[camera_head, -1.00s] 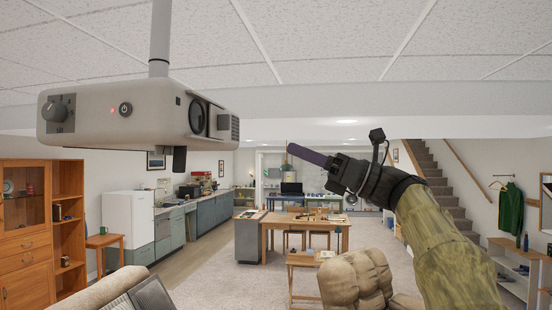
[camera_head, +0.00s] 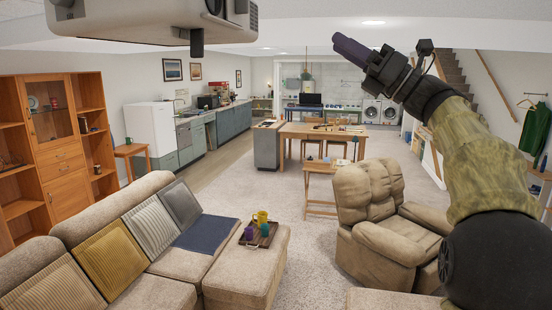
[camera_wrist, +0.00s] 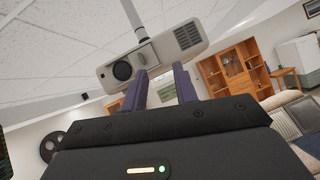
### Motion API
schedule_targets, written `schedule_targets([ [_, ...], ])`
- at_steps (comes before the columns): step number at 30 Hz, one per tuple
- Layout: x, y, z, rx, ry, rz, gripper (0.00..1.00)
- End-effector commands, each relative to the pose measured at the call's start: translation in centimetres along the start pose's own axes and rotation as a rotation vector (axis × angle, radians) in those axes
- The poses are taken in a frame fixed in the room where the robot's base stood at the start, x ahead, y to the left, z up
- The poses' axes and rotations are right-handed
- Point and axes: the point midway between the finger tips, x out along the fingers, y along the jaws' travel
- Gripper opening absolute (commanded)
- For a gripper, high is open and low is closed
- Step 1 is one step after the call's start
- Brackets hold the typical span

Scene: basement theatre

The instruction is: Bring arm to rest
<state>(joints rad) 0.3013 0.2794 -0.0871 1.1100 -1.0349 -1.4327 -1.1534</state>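My arm is raised at the right of the head view, bent up and to the left. My gripper (camera_head: 340,42) is at its upper end, pointing up and left, with dark purple fingers. In the wrist view, my gripper (camera_wrist: 160,76) has its two fingers apart with nothing between them. A ceiling projector (camera_head: 150,22) hangs at the upper left of the head view. In the wrist view the projector (camera_wrist: 160,54) shows beyond the fingertips, and I see no contact.
A recliner (camera_head: 385,215) stands below my arm. A sofa (camera_head: 160,195) and an ottoman with a tray (camera_head: 270,240) are at the left and centre. A wooden cabinet (camera_head: 60,155) stands at left. Carpet (camera_head: 300,255) is clear between the ottoman and recliner.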

Motion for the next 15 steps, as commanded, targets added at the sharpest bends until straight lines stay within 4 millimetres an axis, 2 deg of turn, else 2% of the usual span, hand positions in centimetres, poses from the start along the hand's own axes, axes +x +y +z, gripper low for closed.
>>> schedule_targets([
  [5,-1.7,-6.3,-1.3,0.391,-0.253,-0.227,0.29],
  [8,-3.9,-10.1,-3.6,0.626,-0.402,-0.366,0.29],
  [11,-6.7,-13.3,-7.0,0.858,-0.553,-0.512,0.29],
  [15,-11.5,-16.4,-13.5,1.158,-0.761,-0.721,0.29],
])
